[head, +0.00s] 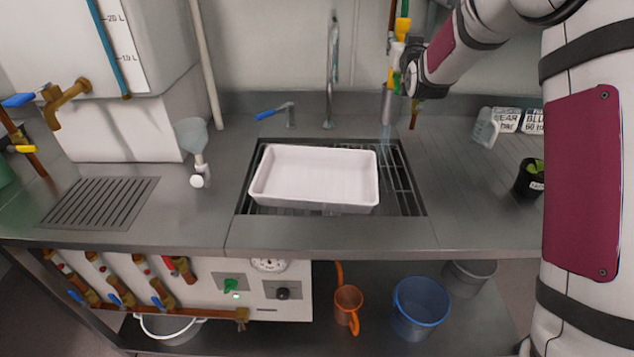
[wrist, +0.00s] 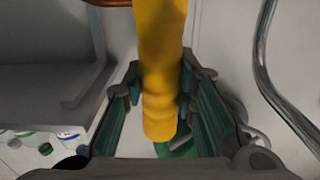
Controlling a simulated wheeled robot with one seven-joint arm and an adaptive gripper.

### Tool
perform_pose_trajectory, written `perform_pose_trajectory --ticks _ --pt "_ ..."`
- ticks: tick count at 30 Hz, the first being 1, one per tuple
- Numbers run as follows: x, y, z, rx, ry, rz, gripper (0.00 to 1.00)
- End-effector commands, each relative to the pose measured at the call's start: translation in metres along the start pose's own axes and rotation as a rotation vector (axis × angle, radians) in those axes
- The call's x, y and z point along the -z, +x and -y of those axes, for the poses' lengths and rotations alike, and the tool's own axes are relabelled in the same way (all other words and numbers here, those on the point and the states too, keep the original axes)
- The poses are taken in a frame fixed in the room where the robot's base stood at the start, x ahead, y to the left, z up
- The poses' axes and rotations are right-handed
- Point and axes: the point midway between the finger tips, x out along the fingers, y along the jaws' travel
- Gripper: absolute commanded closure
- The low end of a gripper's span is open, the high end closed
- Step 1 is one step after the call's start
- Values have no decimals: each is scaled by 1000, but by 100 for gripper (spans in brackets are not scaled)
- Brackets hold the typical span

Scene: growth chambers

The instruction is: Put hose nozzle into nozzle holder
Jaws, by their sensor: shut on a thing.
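The yellow hose nozzle (wrist: 160,70) stands between the teal-padded jaws of my gripper (wrist: 165,110) in the wrist view, and the jaws are shut on it. In the head view, my gripper (head: 405,62) is at the upper right, near the back wall above the counter. Yellow (head: 402,28) shows there with a green piece above it, partly hidden by my gripper. A grey upright cylinder (head: 388,105), which may be the nozzle holder, shows just below, near the back of the sink. I cannot tell whether the nozzle touches it.
A white tray (head: 315,200) lies over the sink grate (head: 405,190). A tall faucet (head: 331,80) and a blue-handled tap (head: 275,112) stand behind it. A dark cup (head: 528,180) and labelled signs (head: 518,121) are at right. The counter right of the sink is mostly clear.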

Motion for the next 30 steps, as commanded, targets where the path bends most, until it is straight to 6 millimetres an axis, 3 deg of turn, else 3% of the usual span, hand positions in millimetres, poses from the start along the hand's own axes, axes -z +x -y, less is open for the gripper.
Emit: perform_pose_trajectory --ticks 9,10,12,13,23,30 --pt "2 0 0 0 0 -3 100" --pt "2 0 0 0 0 -3 70" --pt "2 0 0 0 0 -2 54" --pt "1 0 0 0 0 -2 51" --pt "0 -2 0 0 0 2 51" --pt "0 -29 0 0 0 2 51"
